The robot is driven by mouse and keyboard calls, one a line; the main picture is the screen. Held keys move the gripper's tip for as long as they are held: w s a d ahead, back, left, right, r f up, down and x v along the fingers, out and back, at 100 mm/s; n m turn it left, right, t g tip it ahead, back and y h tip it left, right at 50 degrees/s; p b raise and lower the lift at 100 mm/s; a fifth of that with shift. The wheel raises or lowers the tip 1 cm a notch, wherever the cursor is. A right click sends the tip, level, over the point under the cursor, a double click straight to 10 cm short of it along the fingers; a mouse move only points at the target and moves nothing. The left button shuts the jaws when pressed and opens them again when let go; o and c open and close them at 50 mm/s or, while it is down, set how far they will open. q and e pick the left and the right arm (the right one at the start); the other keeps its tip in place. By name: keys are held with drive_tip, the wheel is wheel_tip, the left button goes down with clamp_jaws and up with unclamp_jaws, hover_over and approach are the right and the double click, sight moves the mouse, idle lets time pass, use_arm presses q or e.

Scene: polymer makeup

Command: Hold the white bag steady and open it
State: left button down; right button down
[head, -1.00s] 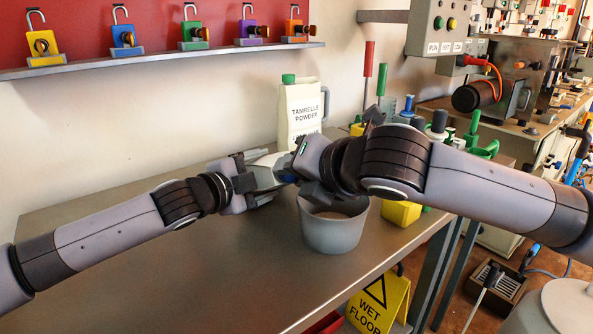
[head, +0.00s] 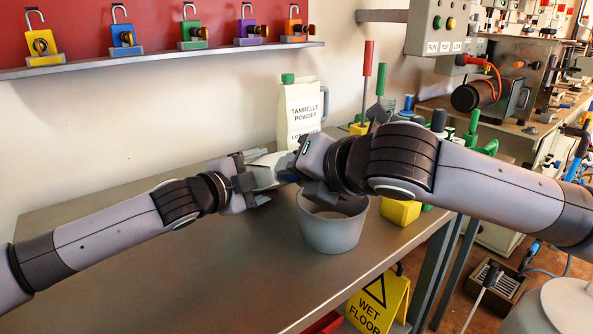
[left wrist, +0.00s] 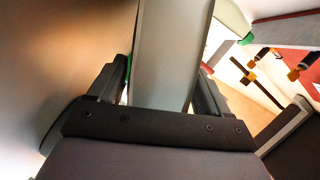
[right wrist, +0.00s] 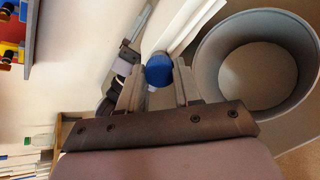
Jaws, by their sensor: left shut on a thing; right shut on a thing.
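A white bag (head: 268,168) is held in the air between my two grippers, above the metal table and left of the grey bucket. My left gripper (head: 252,176) is shut on its pale body, which fills the space between the fingers in the left wrist view (left wrist: 163,60). My right gripper (head: 298,172) is shut on the blue cap (right wrist: 159,70) at the bag's other end. The cap shows round between the fingertips in the right wrist view. The fingers and arm links hide much of the bag in the head view.
The grey bucket (head: 332,230) stands on the table just below my right gripper. Yellow holders (head: 401,212) stand right of the bucket. The table's front left (head: 190,280) is clear.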

drive_tip(key=shift+s+d+r, duration=0.3)
drive_tip(key=shift+s, duration=0.2)
use_arm(q)
unclamp_jaws()
use_arm(e)
drive_tip(key=v, duration=0.4)
use_arm(q)
drive_tip(key=shift+s+a, duration=0.1)
